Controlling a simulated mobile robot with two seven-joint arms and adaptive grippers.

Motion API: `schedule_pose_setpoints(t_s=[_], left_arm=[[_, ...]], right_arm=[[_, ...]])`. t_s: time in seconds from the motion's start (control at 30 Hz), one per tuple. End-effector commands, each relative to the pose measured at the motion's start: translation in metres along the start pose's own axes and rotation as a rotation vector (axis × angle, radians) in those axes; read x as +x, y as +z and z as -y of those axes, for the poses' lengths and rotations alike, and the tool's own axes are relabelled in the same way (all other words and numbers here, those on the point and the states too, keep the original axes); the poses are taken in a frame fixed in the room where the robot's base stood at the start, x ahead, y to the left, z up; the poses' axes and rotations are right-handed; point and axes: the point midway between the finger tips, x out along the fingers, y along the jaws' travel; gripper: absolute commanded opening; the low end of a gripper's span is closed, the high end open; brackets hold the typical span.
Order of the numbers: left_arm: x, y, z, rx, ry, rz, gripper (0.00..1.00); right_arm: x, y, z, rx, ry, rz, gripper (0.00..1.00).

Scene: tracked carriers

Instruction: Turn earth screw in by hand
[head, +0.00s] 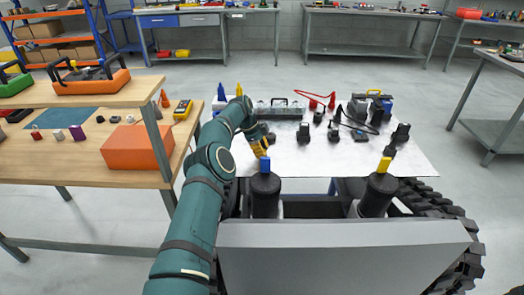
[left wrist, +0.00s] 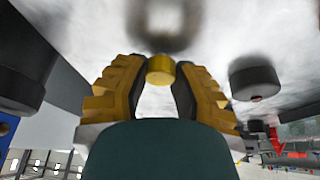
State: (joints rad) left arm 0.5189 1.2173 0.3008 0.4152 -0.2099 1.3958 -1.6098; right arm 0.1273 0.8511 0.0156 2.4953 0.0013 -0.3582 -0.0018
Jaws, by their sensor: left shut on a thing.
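My left gripper (head: 259,149) reaches down over the white tabletop (head: 300,169) near its left side. In the left wrist view its yellow fingers with dark pads (left wrist: 160,88) are closed around a short gold-yellow cylinder (left wrist: 160,69). It looks like the screw's head; any thread is hidden. A pale surface with a dark blurred patch lies just beyond the cylinder. I cannot tell whether the screw touches that surface. In the head view the gripper hides the cylinder. My right gripper is in neither view.
Several dark parts, including one right of the gripper (head: 304,132), and a red bent tool (head: 318,100) lie on the white tabletop. A wooden bench (head: 75,165) with an orange box (head: 138,147) stands at the left.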

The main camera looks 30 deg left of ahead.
Motion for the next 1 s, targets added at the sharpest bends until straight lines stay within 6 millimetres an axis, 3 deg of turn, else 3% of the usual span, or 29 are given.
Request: schedule_pose_setpoints(t_s=[0.3,0.33,0.4,0.43,1.0], left_arm=[[0.0003,0.0006,-0.0003,0.000,0.002,0.001,0.00],[0.0003,0.0006,-0.0003,0.000,0.002,0.001,0.33],[0.0003,0.0005,-0.0003,0.000,0.001,0.001,0.57],[0.0003,0.0005,-0.0002,0.000,0.001,0.001,0.61],[-0.0009,0.0003,-0.0006,-0.056,-0.022,0.000,0.61]], right_arm=[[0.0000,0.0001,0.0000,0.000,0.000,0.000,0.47],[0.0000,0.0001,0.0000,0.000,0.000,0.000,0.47],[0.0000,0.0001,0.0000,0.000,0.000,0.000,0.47],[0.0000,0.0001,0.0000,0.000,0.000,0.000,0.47],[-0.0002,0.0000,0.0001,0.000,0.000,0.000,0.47]])
